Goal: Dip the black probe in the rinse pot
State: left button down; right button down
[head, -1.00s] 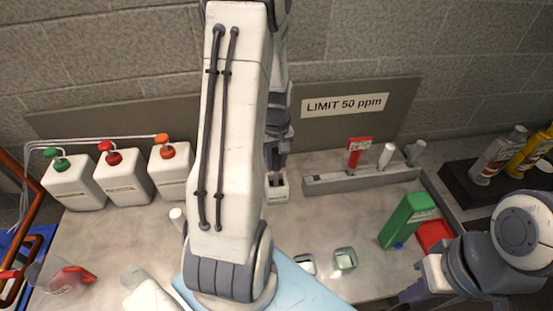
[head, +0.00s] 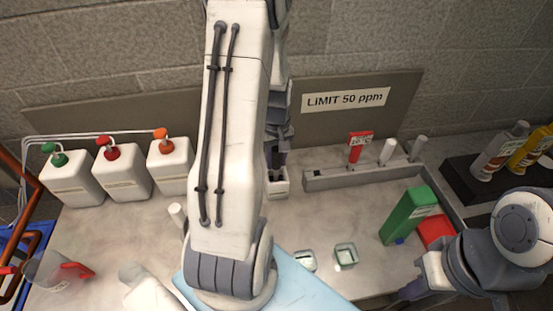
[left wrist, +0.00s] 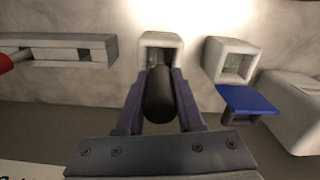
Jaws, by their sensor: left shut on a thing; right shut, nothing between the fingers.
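My left gripper (left wrist: 160,100) is shut on the black probe (left wrist: 159,97), a dark cylinder, in the left wrist view. The probe lines up with the opening of a white square pot (left wrist: 160,40); how far its tip is inside cannot be told. In the head view the left gripper (head: 276,164) is directly over that pot (head: 278,190), partly hidden by my arm. No label on the pot shows to say whether it is the rinse pot. A second white pot (left wrist: 230,58) stands beside it, behind a blue flap. My right gripper (head: 408,291) is shut and empty at the lower right.
A grey rack (head: 350,179) holds a red probe (head: 358,148) and white ones. Several white pump bottles (head: 122,174) stand at left. A green box (head: 408,214) and red tray (head: 436,231) are at right. Two small dishes (head: 345,255) sit in front.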

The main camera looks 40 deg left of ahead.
pick_arm(q)
jog(key=shift+f+b, duration=0.3)
jog(key=shift+f, duration=0.2)
jog(key=shift+r, duration=0.1)
dwell(1.6)
notch_tip(320, 180, up, 12)
jog(key=p, duration=1)
jog(key=shift+f, duration=0.35)
